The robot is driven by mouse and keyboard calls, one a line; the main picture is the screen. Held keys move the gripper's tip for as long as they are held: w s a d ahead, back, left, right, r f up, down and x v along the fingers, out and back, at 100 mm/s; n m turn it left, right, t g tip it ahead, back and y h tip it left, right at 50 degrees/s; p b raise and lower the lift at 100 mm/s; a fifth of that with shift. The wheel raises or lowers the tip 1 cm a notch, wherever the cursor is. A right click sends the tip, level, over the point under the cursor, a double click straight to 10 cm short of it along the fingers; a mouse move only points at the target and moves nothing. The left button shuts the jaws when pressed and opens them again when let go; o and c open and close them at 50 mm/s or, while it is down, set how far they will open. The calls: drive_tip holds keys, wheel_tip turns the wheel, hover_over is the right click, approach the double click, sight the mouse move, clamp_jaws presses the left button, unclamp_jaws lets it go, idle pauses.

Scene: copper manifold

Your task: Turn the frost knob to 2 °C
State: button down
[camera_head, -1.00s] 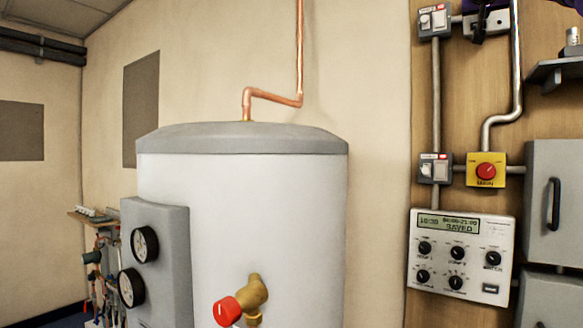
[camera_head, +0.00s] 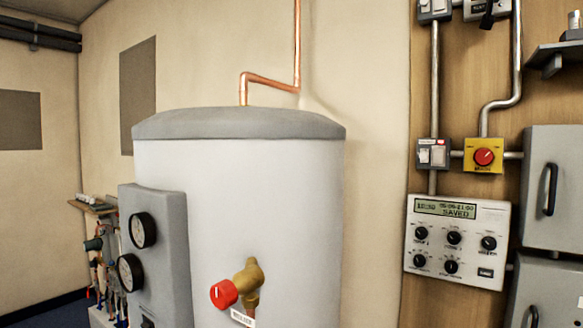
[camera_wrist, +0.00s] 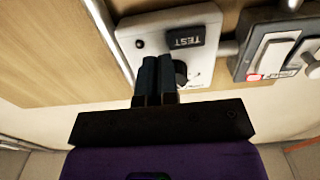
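A white box (camera_head: 478,9) at the top right edge of the head view is partly cut off; its small label may read "FROST", but blurred. In the wrist view the white box (camera_wrist: 200,40) carries a dark tab marked "TEST" and a dark round knob (camera_wrist: 181,73), mostly hidden behind my fingers. My gripper (camera_wrist: 157,62) has its two dark fingers side by side, with almost no gap, in front of the box beside the knob. I cannot tell whether they touch it. In the head view only my dark fingertips (camera_head: 488,15) show over the box. The knob's setting is not readable.
A light switch box (camera_wrist: 285,45) sits beside the white box. Below are a red knob on a yellow plate (camera_head: 484,156) and a control unit (camera_head: 458,210) with several black knobs and a display reading "SAVED". A white tank (camera_head: 235,180) stands left. Metal conduits run along the board.

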drive_tip(key=v, duration=0.5)
drive_tip(key=shift+w+a+f, duration=0.15)
drive_tip(key=shift+a+f, duration=0.05)
drive_tip(key=shift+a+r, duration=0.2)
drive_tip(key=shift+a, duration=0.25)
drive_tip(key=shift+a+r, duration=0.15)
drive_tip(key=shift+a, duration=0.15)
idle(0.4)
drive_tip(key=x, duration=0.5)
drive_tip(key=shift+w+d, duration=0.15)
drive_tip(key=shift+w, duration=0.2)
drive_tip(key=shift+w+d+r, duration=0.15)
